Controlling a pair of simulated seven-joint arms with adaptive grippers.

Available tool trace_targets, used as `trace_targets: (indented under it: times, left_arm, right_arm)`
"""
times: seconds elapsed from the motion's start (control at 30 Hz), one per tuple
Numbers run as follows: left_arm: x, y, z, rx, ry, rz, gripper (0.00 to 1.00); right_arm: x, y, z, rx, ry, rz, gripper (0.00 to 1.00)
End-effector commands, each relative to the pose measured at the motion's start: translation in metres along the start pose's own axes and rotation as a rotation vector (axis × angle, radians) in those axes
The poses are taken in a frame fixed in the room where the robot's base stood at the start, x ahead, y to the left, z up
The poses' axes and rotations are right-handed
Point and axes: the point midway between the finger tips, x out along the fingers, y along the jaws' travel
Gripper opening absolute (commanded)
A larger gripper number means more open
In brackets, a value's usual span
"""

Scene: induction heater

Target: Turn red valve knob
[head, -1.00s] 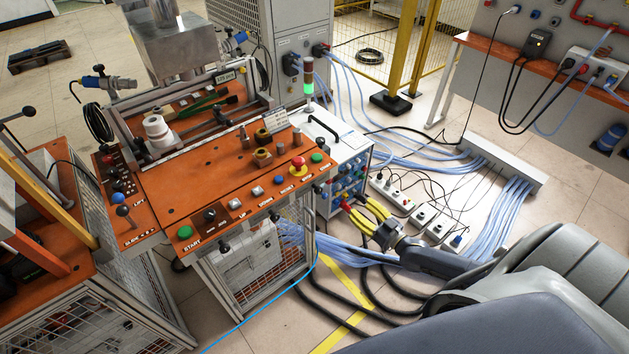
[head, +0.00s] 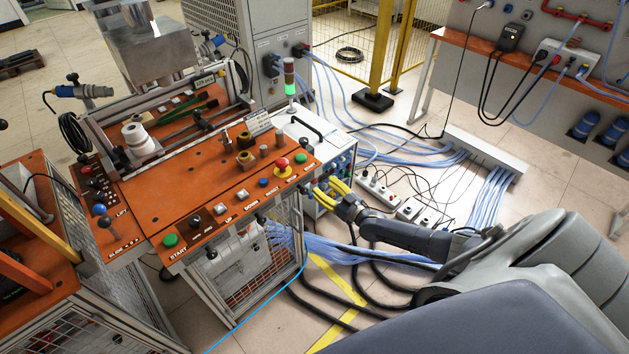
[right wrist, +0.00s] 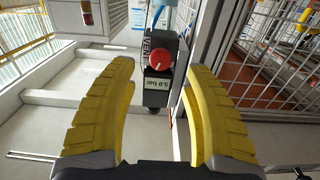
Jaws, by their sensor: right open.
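The red valve knob (right wrist: 158,60) is round and sits on a black valve body (right wrist: 155,94) with a VENT label and a small pale display. It lies between my yellow fingertips in the right wrist view, apart from both. I cannot make it out in the head view. My right gripper (right wrist: 160,68) is open and empty, with a finger to each side of the knob. In the head view my right gripper (head: 328,190) is beside the right end of the orange console, below its top. My left gripper is not in view.
The orange console (head: 205,190) carries buttons and a red emergency stop (head: 282,162). A white box (head: 300,130) with cable sockets stands close to my right gripper. Blue hoses (head: 350,252) and black cables run over the floor below. A mesh panel (right wrist: 270,75) is at the right.

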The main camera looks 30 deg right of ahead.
Motion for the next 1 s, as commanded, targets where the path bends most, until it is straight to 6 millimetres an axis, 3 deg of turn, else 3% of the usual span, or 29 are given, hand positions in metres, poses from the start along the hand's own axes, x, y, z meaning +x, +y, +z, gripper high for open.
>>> trace_targets:
  times: [0.2, 0.4, 0.97, 1.0]
  left_arm:
    - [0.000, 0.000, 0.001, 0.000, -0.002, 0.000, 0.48]
    - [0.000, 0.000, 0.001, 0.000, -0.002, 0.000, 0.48]
    - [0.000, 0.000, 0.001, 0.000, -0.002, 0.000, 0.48]
    - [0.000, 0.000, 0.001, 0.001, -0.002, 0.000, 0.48]
  right_arm:
    - [0.030, 0.000, -0.001, -0.001, 0.001, 0.000, 0.50]
    - [0.046, -0.001, 0.000, 0.000, 0.001, 0.000, 0.50]
    - [0.054, 0.000, 0.000, 0.000, 0.000, 0.000, 0.51]
    - [0.054, 0.000, 0.000, 0.000, 0.000, 0.000, 0.46]
